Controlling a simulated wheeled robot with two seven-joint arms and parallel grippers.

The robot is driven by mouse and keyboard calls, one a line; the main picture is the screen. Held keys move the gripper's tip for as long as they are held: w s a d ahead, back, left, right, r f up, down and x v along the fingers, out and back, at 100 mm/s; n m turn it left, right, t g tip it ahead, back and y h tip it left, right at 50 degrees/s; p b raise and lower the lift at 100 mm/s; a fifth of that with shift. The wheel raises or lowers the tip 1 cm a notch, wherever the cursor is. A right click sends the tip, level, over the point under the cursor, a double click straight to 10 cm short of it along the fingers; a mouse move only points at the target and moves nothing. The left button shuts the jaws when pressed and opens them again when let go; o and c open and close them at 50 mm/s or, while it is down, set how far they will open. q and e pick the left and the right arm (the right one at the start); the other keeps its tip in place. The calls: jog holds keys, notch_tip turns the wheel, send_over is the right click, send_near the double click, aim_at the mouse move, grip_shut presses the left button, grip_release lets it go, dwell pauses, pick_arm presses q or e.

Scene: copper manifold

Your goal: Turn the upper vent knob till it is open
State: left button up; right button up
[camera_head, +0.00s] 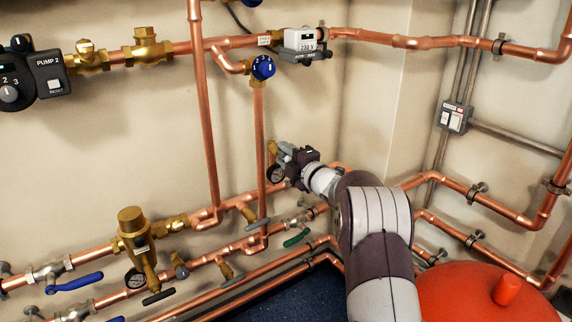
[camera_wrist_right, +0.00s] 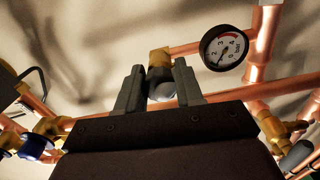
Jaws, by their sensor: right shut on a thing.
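My right gripper (camera_head: 284,153) reaches to the pipework at the wall in the middle of the head view. In the right wrist view its two fingers (camera_wrist_right: 158,90) stand on either side of a small grey knob (camera_wrist_right: 162,91) and are shut on it. This looks like the vent knob. A brass fitting (camera_wrist_right: 159,57) sits right behind it. The fingers cover the knob's sides, and I cannot tell how far it is turned. In the head view the gripper hides the knob. My left gripper is not in view.
A round pressure gauge (camera_wrist_right: 223,48) is close beside the fingers; it also shows in the head view (camera_head: 276,173). A blue-capped valve (camera_head: 263,68) is above. Copper pipes run around the gripper. A red tank (camera_head: 480,295) stands at the lower right.

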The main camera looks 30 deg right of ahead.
jog(key=n+b, duration=0.3)
jog(key=n, duration=0.1)
jog(key=shift+f, duration=0.15)
pick_arm(q)
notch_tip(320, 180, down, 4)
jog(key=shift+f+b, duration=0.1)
jog(key=shift+b, duration=0.2)
pick_arm(e)
jog(key=shift+n, duration=0.3)
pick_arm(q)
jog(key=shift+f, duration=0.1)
pick_arm(e)
jog(key=o, duration=1)
jog(key=shift+r, duration=0.2)
pick_arm(q)
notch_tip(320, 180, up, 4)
jog(key=p, duration=0.4)
pick_arm(e)
jog(key=s, duration=0.8)
jog(key=s+d, duration=0.1)
jog(key=s, duration=0.3)
jog(key=shift+s, duration=0.35)
